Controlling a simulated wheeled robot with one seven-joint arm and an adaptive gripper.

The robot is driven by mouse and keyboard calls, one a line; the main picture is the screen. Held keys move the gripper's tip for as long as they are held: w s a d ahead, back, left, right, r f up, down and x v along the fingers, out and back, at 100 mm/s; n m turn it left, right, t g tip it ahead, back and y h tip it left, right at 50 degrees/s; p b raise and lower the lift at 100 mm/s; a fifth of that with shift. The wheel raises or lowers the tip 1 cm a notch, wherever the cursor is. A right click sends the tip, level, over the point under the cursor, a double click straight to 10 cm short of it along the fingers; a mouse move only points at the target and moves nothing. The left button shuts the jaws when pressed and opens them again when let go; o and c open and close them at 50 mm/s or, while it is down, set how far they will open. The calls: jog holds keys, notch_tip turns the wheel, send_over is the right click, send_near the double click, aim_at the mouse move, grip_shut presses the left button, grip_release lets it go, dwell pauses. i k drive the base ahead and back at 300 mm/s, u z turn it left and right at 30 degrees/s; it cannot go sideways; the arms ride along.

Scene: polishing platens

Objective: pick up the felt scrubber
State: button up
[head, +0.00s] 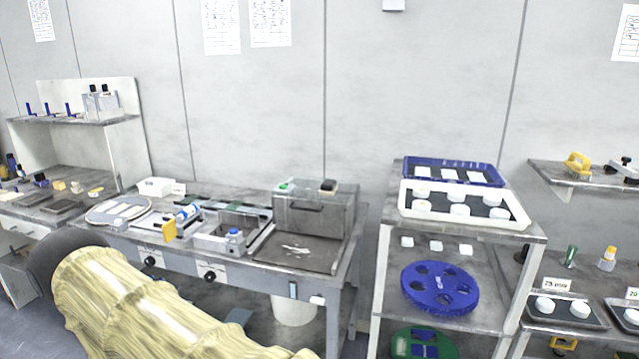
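I cannot tell for sure which thing is the felt scrubber. A small dark block with a pale underside (328,186) lies on top of the grey box at the back of the bench. A small green and white piece (286,186) lies near the left end of the same box top. My arm, in a cream sleeve, crosses the lower left of the head view; my gripper does not show.
A wall shelf (545,176) is far right.

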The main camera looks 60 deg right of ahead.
aim_at(329, 186)
jog(key=z, duration=0.5)
jog(key=i, duration=1.15)
jog(key=z, duration=1.6)
jog(key=i, duration=0.6)
jog(key=z, duration=0.55)
